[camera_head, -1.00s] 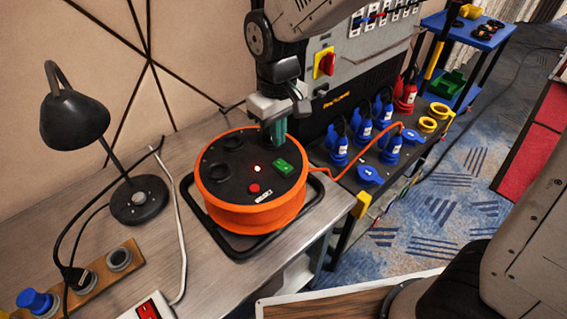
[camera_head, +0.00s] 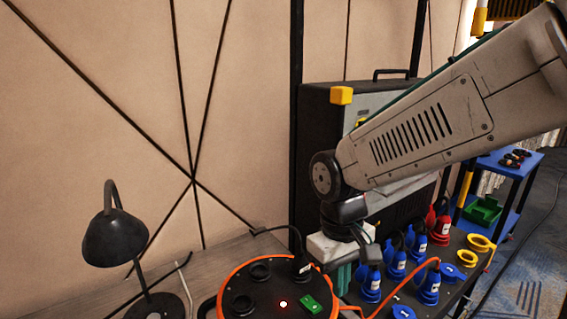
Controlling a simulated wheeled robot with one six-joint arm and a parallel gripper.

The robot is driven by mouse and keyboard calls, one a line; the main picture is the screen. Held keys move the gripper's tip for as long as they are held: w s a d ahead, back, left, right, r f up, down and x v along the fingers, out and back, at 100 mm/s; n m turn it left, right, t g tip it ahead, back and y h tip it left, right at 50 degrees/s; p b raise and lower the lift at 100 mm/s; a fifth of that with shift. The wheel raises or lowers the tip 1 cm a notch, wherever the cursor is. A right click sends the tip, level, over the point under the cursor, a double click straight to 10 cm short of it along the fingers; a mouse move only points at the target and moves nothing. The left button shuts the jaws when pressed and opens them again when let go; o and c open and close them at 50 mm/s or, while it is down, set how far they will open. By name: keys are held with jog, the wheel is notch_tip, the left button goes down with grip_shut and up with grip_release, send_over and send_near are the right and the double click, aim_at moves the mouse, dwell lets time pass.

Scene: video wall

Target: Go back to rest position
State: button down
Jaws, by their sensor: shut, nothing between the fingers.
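My gripper (camera_head: 344,280) has green fingers and points down just right of the orange cable reel (camera_head: 222,296). The fingers are shut with nothing between them. They appear apart from the reel, and their tips are partly hard to make out. My grey arm reaches in from the upper right and hides part of the dark panel box behind it. A black plug (camera_head: 303,268) stands upright in the reel's black top, with its cable running back to the left. The reel's red light is lit beside a green switch (camera_head: 310,304).
A black desk lamp (camera_head: 115,238) stands on the grey table at left. Right of my gripper, several blue plugs (camera_head: 371,285) and a red plug (camera_head: 439,226) stand in a socket panel. A blue shelf cart (camera_head: 512,168) is behind. The wall space at upper left is clear.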

jog(key=s+d+r+m+t, duration=0.1)
jog(key=s+d+r+m, duration=0.2)
jog(key=s+d, duration=0.4)
jog(key=s+d+r+m+t, duration=0.1)
jog(key=s+d+r+m, duration=0.1)
jog(key=s+d+r, duration=0.3)
jog(key=s+d, duration=0.2)
jog(key=d, duration=0.2)
jog(key=shift+m+t+y, duration=0.3)
jog(key=shift+m, duration=0.1)
